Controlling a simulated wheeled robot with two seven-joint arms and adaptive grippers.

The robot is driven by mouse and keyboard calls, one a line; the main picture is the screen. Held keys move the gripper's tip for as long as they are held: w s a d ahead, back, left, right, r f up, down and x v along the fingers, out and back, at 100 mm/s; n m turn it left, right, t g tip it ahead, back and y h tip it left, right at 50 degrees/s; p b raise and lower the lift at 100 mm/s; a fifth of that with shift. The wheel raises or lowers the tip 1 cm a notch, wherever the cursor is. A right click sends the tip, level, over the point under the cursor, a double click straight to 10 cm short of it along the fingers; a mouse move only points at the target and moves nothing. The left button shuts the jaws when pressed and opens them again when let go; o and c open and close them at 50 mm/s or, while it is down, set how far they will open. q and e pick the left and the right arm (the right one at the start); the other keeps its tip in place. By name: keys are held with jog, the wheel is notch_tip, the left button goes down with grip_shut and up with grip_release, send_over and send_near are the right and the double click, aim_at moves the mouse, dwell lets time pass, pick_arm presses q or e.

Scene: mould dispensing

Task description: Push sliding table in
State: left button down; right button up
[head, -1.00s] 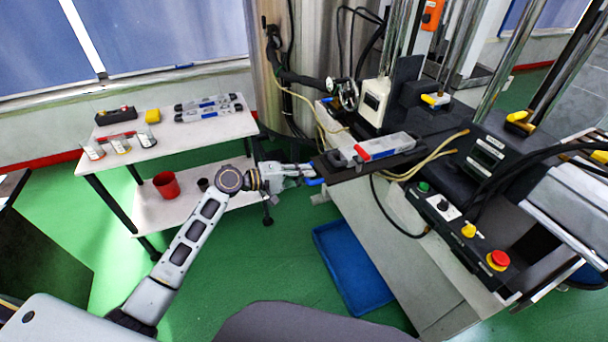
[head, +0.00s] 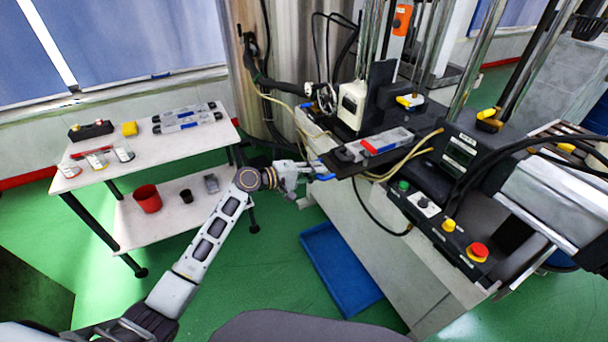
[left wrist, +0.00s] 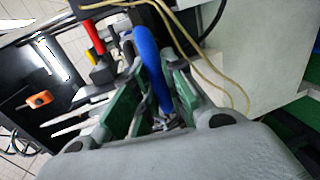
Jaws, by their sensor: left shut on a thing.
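The sliding table (head: 343,167) is a dark plate sticking out of the press toward the left. A grey mould (head: 395,137) with a red and blue mark lies on it. A blue handle (head: 325,177) is at its near left end. My left gripper (head: 312,170) is shut on this handle. In the left wrist view, the blue handle (left wrist: 146,58) rises between the fingers of my left gripper (left wrist: 155,95). My right gripper is in neither view.
The control panel (head: 440,222) with coloured buttons stands right of the sliding table. A yellowish hose (head: 405,168) runs beside the plate. A blue tray (head: 340,268) lies on the floor. A white side table (head: 190,145) with moulds and cups stands left.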

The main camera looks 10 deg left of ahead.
pick_arm(q)
jog(key=x, duration=0.3)
jog(key=shift+w+d+r, duration=0.15)
jog(key=shift+w+r, duration=0.05)
jog(key=shift+r, duration=0.1)
jog(key=shift+w+d, duration=0.25)
jog(key=shift+d, duration=0.15)
jog(key=c, duration=1.5)
grip_release()
jog(key=shift+o, duration=0.2)
send_near(327, 167)
jog(key=shift+v, duration=1)
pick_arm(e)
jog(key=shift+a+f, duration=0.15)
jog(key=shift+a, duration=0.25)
